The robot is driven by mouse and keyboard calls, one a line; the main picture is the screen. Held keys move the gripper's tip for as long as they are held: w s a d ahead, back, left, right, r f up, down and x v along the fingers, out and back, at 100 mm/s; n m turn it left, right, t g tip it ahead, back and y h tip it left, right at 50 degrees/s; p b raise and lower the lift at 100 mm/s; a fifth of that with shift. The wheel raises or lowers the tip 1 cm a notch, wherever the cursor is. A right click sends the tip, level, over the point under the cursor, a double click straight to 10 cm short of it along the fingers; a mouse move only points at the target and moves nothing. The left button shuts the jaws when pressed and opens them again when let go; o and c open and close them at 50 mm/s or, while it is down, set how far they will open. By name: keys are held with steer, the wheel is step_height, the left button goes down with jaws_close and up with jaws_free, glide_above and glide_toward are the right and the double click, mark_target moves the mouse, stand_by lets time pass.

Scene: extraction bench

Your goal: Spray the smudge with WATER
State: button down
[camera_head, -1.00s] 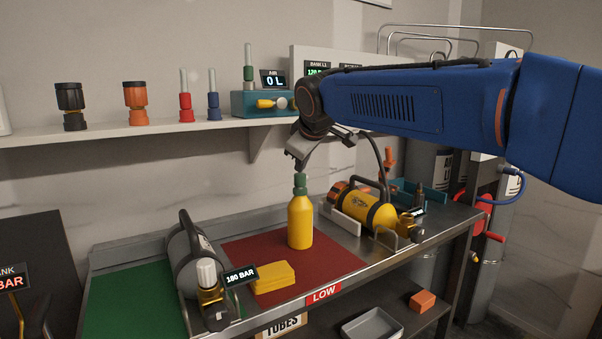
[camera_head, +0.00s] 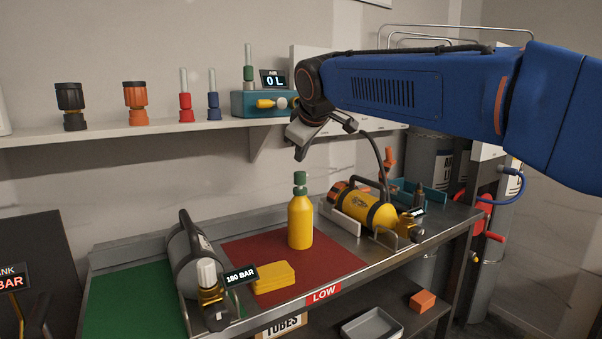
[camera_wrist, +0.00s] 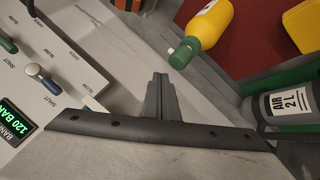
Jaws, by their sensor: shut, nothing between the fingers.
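A yellow bottle (camera_head: 300,222) with a green top stands upright on the red mat (camera_head: 338,259). It also shows in the wrist view (camera_wrist: 211,22), with its green top toward my fingers. I can read no WATER label on it, and I can make out no smudge. My gripper (camera_head: 300,155) is above the bottle in the head view, with a small gap between fingertips and cap. In the wrist view my gripper's fingers (camera_wrist: 159,92) are together, with nothing between them, beside the green top.
A yellow sponge-like block (camera_head: 273,277) lies in front of the bottle. A grey cylinder (camera_head: 187,259) with a 180 BAR tag is left, and a yellow cylinder (camera_head: 372,211) is right. Fittings (camera_head: 137,103) line the wall shelf (camera_head: 110,132). A green mat (camera_head: 130,300) is mostly clear.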

mark_target(301, 173)
steer(key=shift+r, duration=2.55)
steer(key=s+d+f+m+g+h, duration=0.1)
steer(key=s+d+f+m, duration=0.2)
steer(key=s+d+f, duration=0.65)
steer(key=s+d+f+m+g+h, duration=0.1)
steer(key=s+d+f+m, duration=0.35)
steer(key=d, duration=0.75)
steer(key=s+d+f+m, duration=0.1)
steer(key=s+d+f, duration=0.2)
steer(key=s+f, duration=0.4)
steer(key=s+d+f+m+g, duration=0.1)
steer(key=s+d+f, duration=0.3)
steer(key=s+f, duration=0.4)
steer(key=s+d+f+m+g, duration=0.1)
steer(key=s+d+f+m, duration=0.1)
steer(key=s+f, duration=0.6)
steer(key=shift+s+d+m+h, duration=0.3)
steer(key=shift+s+d+m, duration=0.05)
steer(key=shift+s+d, duration=0.5)
